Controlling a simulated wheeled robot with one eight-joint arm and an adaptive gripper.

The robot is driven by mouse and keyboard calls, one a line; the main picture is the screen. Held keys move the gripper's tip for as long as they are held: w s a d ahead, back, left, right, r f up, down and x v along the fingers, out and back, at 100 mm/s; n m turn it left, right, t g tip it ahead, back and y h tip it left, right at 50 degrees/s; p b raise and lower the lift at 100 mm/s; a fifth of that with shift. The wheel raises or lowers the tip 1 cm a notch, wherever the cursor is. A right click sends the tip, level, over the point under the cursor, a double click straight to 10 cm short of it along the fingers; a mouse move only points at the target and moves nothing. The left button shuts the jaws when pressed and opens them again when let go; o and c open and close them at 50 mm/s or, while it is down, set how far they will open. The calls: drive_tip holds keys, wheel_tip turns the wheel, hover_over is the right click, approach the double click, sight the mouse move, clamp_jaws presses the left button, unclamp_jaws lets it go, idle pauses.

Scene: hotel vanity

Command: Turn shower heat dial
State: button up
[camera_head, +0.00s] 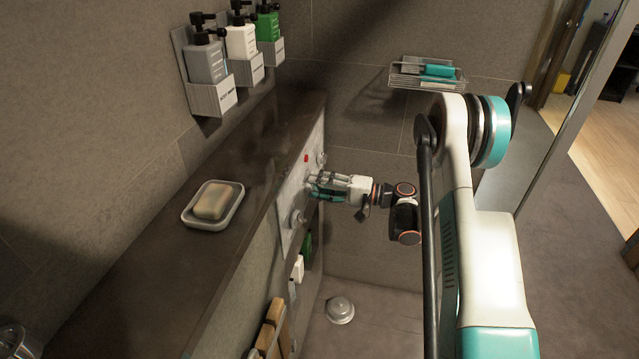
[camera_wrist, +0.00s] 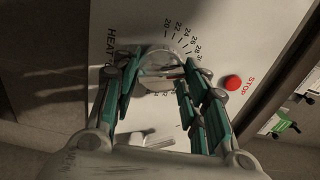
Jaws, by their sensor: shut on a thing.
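The shower heat dial (camera_wrist: 160,68) is a round metallic knob on a pale panel, with numbers around its edge and the word HEAT to its left in the wrist view. My gripper (camera_wrist: 162,80) has its teal fingers on both sides of the dial and is shut on it. In the head view my gripper (camera_head: 313,185) reaches the pale panel (camera_head: 291,205) from the right, and its fingers hide the dial there. The fingers also cover some of the dial's numbers. The dial's exact setting cannot be told.
A red STOP button (camera_wrist: 233,83) sits right of the dial. Another knob (camera_head: 297,217) is lower on the panel. A soap dish (camera_head: 232,218) rests on the ledge above. Bottle holders (camera_head: 212,98) hang on the wall, and a wire basket (camera_head: 410,83) is at the back.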

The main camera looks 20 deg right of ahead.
drive_tip(key=shift+m, duration=1.1)
drive_tip(key=o, duration=1.1)
drive_tip(key=shift+s, duration=0.1)
drive_tip(key=shift+c, duration=0.2)
drive_tip(key=v, duration=1.2)
drive_tip(key=shift+r, duration=0.15)
